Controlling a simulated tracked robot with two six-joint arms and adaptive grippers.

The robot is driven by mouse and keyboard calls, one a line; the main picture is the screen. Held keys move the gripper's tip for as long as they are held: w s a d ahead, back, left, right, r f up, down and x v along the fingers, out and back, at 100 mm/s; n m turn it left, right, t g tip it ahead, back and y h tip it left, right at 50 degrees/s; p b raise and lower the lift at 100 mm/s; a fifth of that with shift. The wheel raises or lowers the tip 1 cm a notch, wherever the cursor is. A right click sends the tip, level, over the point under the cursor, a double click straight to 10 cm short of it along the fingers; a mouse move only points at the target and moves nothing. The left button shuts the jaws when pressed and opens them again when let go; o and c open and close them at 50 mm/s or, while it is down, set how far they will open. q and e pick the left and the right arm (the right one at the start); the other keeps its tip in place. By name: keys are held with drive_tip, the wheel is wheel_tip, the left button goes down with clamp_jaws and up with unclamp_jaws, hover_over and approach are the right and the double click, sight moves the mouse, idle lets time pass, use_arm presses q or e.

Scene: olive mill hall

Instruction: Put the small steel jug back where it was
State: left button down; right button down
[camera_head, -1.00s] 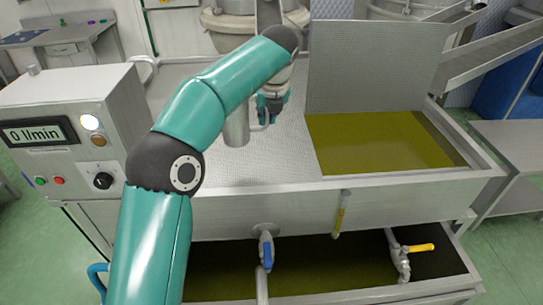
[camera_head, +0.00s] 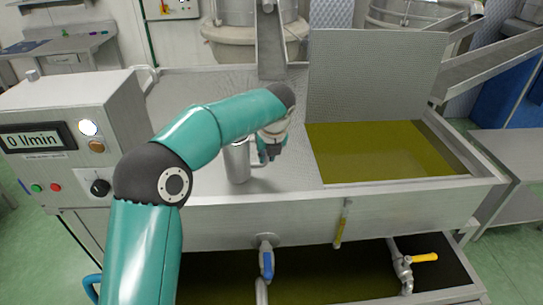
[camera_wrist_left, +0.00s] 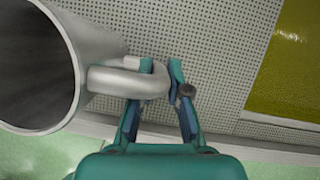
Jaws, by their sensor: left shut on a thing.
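The small steel jug (camera_head: 237,163) is upright over the perforated steel cover, left of the open oil bath. I cannot tell whether its base touches the cover. My left gripper (camera_head: 270,154) is at the jug's right side, shut on its handle. In the left wrist view, the jug (camera_wrist_left: 72,60) fills the left side with its wide mouth showing, and its looped handle (camera_wrist_left: 115,82) reaches between the fingers of my left gripper (camera_wrist_left: 162,72). The gripper hides part of the handle in the head view. My right gripper is not in view.
The green-yellow oil bath (camera_head: 375,150) lies open to the right, with a raised perforated lid (camera_head: 375,75) behind it. A control box (camera_head: 70,140) reading 0 l/min stands at the left. Bare cover (camera_head: 290,175) lies between jug and oil. Valves hang below the front rim (camera_head: 400,207).

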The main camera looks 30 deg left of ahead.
use_arm(q)
drive_tip(key=c, duration=1.1)
unclamp_jaws()
drive_tip(key=shift+c, duration=0.2)
drive_tip(key=shift+r, duration=0.1)
drive_tip(key=v, duration=1.2)
